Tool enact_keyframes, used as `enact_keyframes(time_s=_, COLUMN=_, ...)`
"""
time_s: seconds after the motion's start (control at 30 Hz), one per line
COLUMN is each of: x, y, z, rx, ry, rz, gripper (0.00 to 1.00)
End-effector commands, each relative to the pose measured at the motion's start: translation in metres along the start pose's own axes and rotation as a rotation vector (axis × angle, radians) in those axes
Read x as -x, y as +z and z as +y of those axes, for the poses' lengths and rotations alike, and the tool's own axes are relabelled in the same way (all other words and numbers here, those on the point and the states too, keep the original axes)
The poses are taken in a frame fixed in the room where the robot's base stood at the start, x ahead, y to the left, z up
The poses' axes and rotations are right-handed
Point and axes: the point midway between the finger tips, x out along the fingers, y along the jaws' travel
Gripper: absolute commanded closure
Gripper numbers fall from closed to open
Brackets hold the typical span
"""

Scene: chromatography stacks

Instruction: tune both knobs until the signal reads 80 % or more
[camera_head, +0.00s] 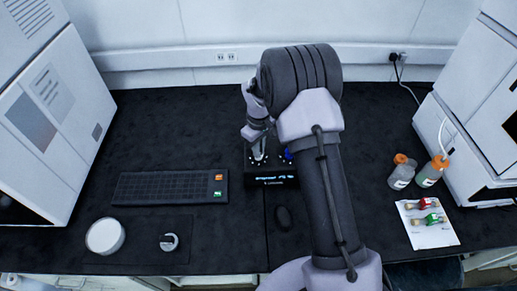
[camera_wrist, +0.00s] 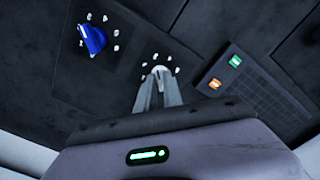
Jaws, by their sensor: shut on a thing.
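A black control box (camera_head: 275,186) stands on the bench in the head view, with a lit cyan readout (camera_head: 272,178) on its front too small to read surely. A blue knob (camera_wrist: 92,40) with white marks around it is at upper left in the wrist view; it shows partly beside my arm in the head view (camera_head: 288,155). My gripper (camera_wrist: 159,82) is shut on the other knob, a pale one (camera_wrist: 160,70), ringed by white marks. The fingers cover much of this knob, so its pointer setting cannot be told. The blue knob stands apart from my fingers.
A black keypad (camera_head: 168,187) with orange and green keys lies left of the box. A dark mouse (camera_head: 283,217) lies in front. Bottles (camera_head: 401,174) and a white card with vials (camera_head: 429,230) are at right.

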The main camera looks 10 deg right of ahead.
Motion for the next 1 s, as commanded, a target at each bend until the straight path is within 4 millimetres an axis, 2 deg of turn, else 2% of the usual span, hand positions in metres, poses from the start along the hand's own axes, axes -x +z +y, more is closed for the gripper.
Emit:
enact_keyframes(time_s=0.17, x=0.001, y=0.000, z=0.000, rx=0.001, ry=0.001, rz=0.001, gripper=1.00)
enact_keyframes(time_s=0.2, x=0.001, y=0.000, z=0.000, rx=0.001, ry=0.001, rz=0.001, gripper=0.81)
enact_keyframes(time_s=0.27, x=0.000, y=0.000, z=0.000, rx=0.001, ry=0.001, rz=0.001, gripper=0.70)
enact_keyframes(time_s=0.3, x=0.000, y=0.000, z=0.000, rx=0.001, ry=0.001, rz=0.001, gripper=0.67)
enact_keyframes(time_s=0.57, x=0.001, y=0.000, z=0.000, rx=0.001, ry=0.000, rz=0.000, gripper=0.67)
enact_keyframes(time_s=0.63, x=0.006, y=0.000, z=0.000, rx=0.001, ry=0.001, rz=0.001, gripper=0.67)
enact_keyframes(time_s=0.77, x=0.038, y=-0.001, z=0.001, rx=0.000, ry=0.002, rz=0.003, gripper=0.67)
enact_keyframes(time_s=1.0, x=0.121, y=-0.001, z=0.001, rx=0.001, ry=0.003, rz=0.004, gripper=0.67)
